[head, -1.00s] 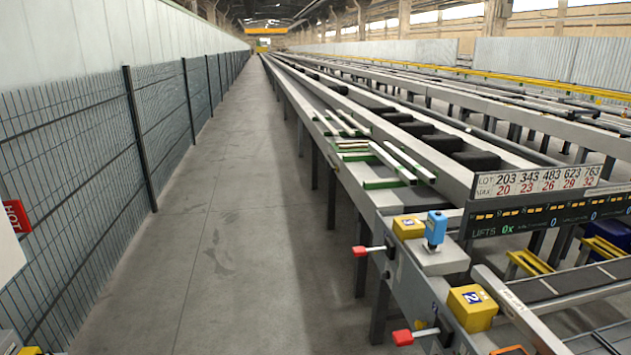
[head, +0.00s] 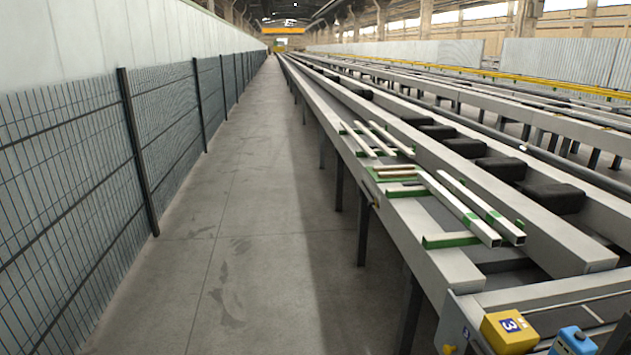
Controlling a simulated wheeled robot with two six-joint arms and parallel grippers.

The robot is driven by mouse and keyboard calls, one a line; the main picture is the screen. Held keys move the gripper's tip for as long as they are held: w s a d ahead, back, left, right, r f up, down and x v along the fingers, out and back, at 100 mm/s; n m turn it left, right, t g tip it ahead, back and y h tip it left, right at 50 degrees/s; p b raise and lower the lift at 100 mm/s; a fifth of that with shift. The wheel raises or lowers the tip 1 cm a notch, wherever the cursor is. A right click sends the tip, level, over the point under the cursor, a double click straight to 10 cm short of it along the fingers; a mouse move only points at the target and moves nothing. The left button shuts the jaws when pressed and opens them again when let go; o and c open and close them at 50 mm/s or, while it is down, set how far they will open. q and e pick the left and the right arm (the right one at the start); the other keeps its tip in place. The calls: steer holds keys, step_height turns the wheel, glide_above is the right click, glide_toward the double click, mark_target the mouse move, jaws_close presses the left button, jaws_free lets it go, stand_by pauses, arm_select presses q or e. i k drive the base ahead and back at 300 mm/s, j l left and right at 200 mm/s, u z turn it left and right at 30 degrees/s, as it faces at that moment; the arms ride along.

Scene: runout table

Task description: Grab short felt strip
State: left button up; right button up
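Green strips that look like felt lie on the runout table (head: 440,268) in the head view. Another green strip (head: 406,191) lies farther back, partly under the same profiles. A small stack of pale and green strips (head: 393,172) lies behind it. More green shows under several pale profiles (head: 372,139) farther along. I cannot tell which strip is the short one. Neither of my grippers is in view.
A yellow box marked 3 (head: 510,332) and a blue device (head: 573,341) stand at the table's near end. Black blocks (head: 527,190) line a channel to the right. A wire fence (head: 70,190) runs along the left. The grey floor aisle (head: 240,220) between is clear.

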mark_target(404, 172)
steer(key=i+j+z, duration=0.1)
steer(key=i+z, duration=0.2)
steer(key=i, duration=0.2)
steer(key=i+j+z, duration=0.3)
steer(key=i, duration=0.2)
steer(key=i+j+z, duration=0.3)
steer(key=i, duration=0.2)
steer(key=i+j+z, duration=0.15)
steer(key=z, duration=0.25)
steer(key=i+j+z, duration=0.15)
steer(key=z, duration=0.25)
steer(key=i+j+z, duration=0.1)
steer(key=j+z, duration=0.25)
steer(key=i+j+z, duration=0.1)
steer(key=z, duration=0.3)
steer(key=k+j, duration=0.05)
steer(key=j, duration=0.05)
